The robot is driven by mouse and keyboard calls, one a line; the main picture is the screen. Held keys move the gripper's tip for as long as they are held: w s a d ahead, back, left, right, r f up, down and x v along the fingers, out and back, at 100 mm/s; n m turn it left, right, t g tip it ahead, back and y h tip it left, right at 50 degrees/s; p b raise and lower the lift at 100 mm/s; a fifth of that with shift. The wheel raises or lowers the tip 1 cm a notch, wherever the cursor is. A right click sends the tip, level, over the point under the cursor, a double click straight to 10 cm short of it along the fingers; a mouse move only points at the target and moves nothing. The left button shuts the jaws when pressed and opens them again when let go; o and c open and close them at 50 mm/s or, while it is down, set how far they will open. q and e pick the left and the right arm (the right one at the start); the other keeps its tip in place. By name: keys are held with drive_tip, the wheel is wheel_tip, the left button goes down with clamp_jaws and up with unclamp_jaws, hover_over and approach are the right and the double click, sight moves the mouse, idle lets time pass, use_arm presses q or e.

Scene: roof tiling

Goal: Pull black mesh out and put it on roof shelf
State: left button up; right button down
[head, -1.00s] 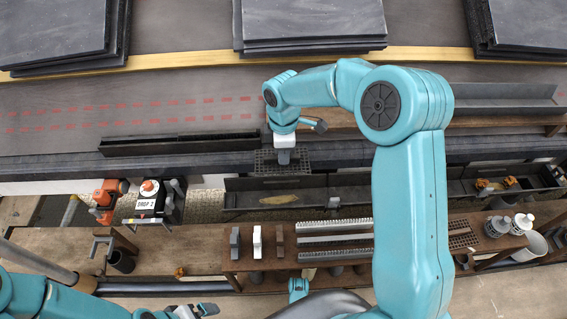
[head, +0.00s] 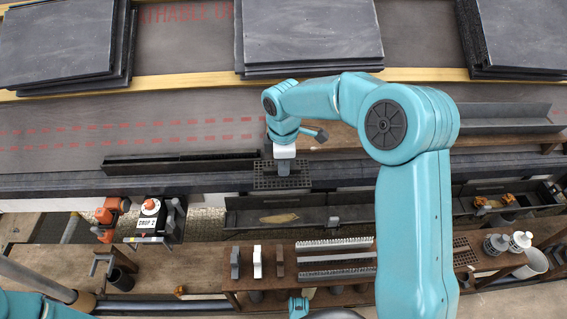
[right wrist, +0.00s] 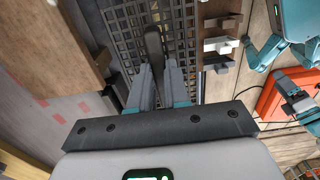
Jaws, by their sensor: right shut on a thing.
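The black mesh (head: 301,180) is a dark grid at the lower roof edge. My right gripper (head: 284,171) is shut on it. In the right wrist view the mesh (right wrist: 120,35) spreads out beyond the fingers (right wrist: 155,75), which close on a dark upright piece at it. The mesh overlaps the dark eave strip, and I cannot tell whether it touches it. A brown wooden ledge (head: 345,137) lies on the roof to the upper right of the mesh, partly behind my right arm. My left gripper does not show.
Slate stacks (head: 310,35) stand up the roof behind a yellow batten (head: 190,80). A black channel (head: 180,163) lies left of the mesh. Below are a gutter (head: 245,218), a wooden bench (head: 225,282) with small blocks and metal strips, and an orange machine (head: 108,215).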

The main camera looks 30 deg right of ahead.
drive_tip(key=shift+r+p, duration=2.8)
drive_tip(key=shift+r, duration=0.45)
